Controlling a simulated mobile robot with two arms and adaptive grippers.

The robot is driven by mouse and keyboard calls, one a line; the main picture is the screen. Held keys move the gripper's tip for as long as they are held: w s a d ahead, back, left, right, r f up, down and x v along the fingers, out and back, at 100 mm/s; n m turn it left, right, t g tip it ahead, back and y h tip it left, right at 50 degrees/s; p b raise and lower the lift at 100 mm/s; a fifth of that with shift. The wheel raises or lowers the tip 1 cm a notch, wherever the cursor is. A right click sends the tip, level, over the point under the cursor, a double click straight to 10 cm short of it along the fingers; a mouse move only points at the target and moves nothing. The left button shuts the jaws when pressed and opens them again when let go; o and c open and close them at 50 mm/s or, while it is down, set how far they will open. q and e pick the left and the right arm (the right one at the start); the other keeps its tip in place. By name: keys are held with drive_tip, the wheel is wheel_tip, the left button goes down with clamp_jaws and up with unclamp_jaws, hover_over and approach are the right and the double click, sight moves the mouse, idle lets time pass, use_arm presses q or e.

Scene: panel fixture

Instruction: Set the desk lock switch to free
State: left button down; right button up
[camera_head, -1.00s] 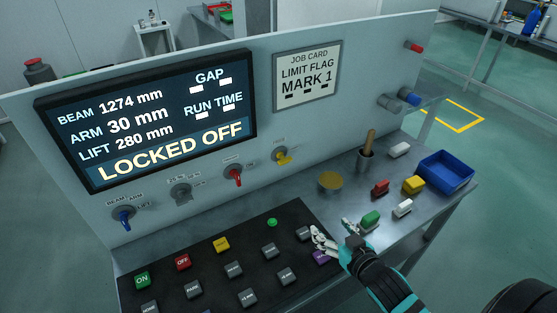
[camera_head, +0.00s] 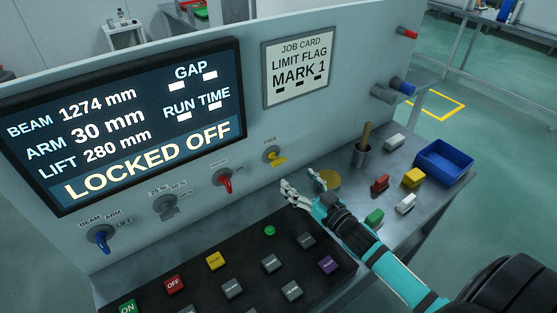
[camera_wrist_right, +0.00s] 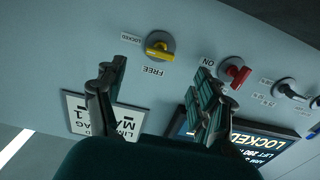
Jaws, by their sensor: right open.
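The lock switch is a yellow knob (camera_head: 275,157) on the upright panel, right of the red switch. In the right wrist view the yellow knob (camera_wrist_right: 159,50) sits on a grey disc with labels LOCKED and FREE beside it. I cannot tell exactly which label its handle points at. The display (camera_head: 130,125) reads LOCKED OFF. My right gripper (camera_head: 302,182) is open and empty, in front of the panel just below and right of the knob, apart from it. In the wrist view the knob shows between and beyond its fingers (camera_wrist_right: 160,69). My left gripper is not in view.
The red switch (camera_head: 224,181) is left of the yellow one, with a grey switch (camera_head: 165,206) and a blue switch (camera_head: 101,239) further left. A button panel (camera_head: 250,250) lies below. A wooden-handled tool in a cup (camera_head: 362,150), coloured blocks and a blue tray (camera_head: 444,162) stand at right.

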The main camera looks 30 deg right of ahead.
sight(280, 164)
drive_tip(key=w, duration=0.3)
drive_tip(key=w+a, duration=0.1)
drive_tip(key=w, duration=0.6)
drive_tip(key=shift+a+p, duration=0.25)
drive_tip(key=shift+p, duration=0.15)
drive_tip(key=shift+s, duration=0.1)
drive_tip(key=c, duration=1.2)
